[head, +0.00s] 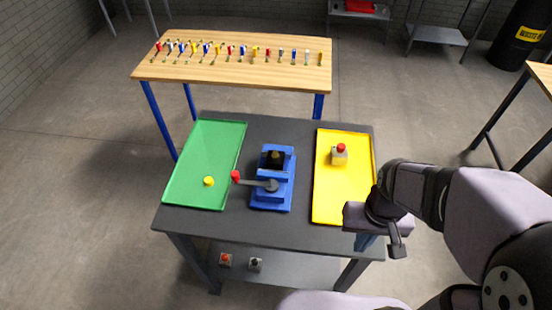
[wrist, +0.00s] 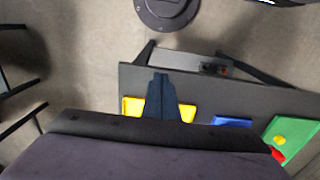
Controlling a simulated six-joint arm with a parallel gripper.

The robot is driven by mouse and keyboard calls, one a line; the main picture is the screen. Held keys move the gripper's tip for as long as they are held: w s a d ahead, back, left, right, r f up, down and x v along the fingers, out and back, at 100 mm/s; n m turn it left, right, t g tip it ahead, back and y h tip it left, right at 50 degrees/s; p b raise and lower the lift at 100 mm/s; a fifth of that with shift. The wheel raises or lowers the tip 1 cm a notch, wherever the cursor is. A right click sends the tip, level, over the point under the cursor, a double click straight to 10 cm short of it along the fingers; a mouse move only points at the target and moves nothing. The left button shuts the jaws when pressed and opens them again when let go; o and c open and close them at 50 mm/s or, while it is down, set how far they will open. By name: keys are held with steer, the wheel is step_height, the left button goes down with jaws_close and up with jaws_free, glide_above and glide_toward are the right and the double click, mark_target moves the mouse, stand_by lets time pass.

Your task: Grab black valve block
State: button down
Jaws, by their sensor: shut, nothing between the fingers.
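A small pale block with a black top (head: 255,264), which looks like the black valve block, stands on the lower shelf of the grey table. In the wrist view it is a tiny dark shape (wrist: 208,68) on that shelf. A similar block with a red top (head: 225,259) stands to its left in the head view.
The grey tabletop (head: 228,222) lies above the shelf. It carries a green tray (head: 215,150) with a yellow piece, a blue vise (head: 271,195) with a red-tipped lever, and a yellow tray (head: 330,205) with a red-topped block. A wooden bench (head: 230,75) stands behind.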

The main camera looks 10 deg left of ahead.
mark_target(274, 164)
steer(key=c, duration=1)
jaws_free()
